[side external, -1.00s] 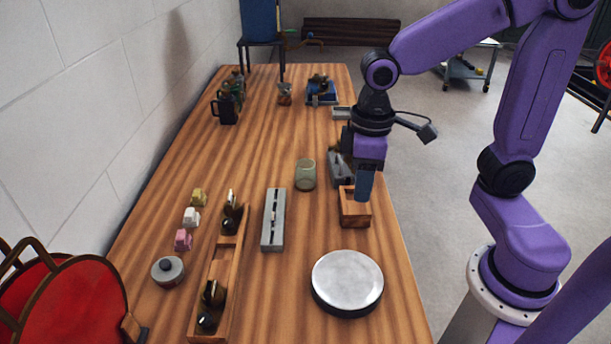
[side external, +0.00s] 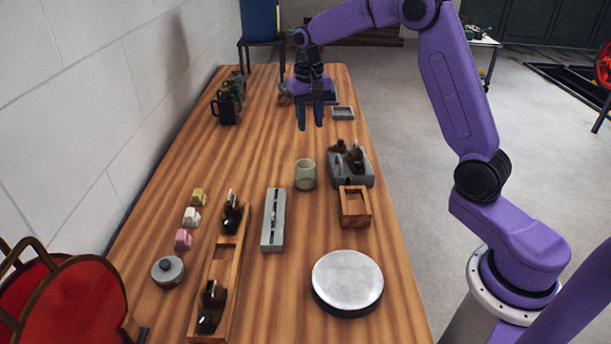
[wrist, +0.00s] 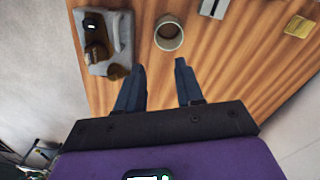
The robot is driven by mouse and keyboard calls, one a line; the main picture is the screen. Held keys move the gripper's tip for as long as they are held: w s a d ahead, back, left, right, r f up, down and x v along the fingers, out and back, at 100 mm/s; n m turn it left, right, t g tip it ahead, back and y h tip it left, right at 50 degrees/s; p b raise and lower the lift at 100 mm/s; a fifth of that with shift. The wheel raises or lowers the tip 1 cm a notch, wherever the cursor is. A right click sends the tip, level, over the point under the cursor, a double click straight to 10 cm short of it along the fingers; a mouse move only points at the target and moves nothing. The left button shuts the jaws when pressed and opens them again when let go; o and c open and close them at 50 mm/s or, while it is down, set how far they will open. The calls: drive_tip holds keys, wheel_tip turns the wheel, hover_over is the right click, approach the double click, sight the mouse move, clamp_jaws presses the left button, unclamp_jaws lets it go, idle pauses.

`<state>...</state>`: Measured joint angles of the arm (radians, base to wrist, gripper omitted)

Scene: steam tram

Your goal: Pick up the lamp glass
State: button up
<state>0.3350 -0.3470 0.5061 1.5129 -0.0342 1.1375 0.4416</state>
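The lamp glass (side external: 305,174) looks like a pale greenish, see-through cylinder standing upright near the middle of the wooden table. In the wrist view the lamp glass (wrist: 168,34) shows its open round rim, beyond my fingertips. My gripper (side external: 310,127) is above the table, behind the glass in the side view and apart from it. In the wrist view my gripper (wrist: 161,68) has its two blue fingers spread with nothing between them.
A grey tray with dark items (side external: 350,166) stands right of the glass, with a small wooden box (side external: 355,206) in front. A grey slotted block (side external: 273,220) is at front left. A round white-topped disc (side external: 347,280) lies nearer the front. Bare table lies left of the glass.

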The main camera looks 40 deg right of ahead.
sight(313, 173)
drive_tip(key=f, duration=0.8)
drive_tip(key=d+f, duration=0.1)
drive_tip(key=f, duration=0.3)
drive_tip(key=shift+f, duration=0.15)
drive_tip(key=shift+s+f, duration=0.15)
drive_tip(key=shift+f, duration=1.15)
drive_tip(key=shift+s+f, duration=0.1)
drive_tip(key=shift+f, duration=1.2)
drive_tip(key=shift+c, duration=0.4)
clamp_jaws()
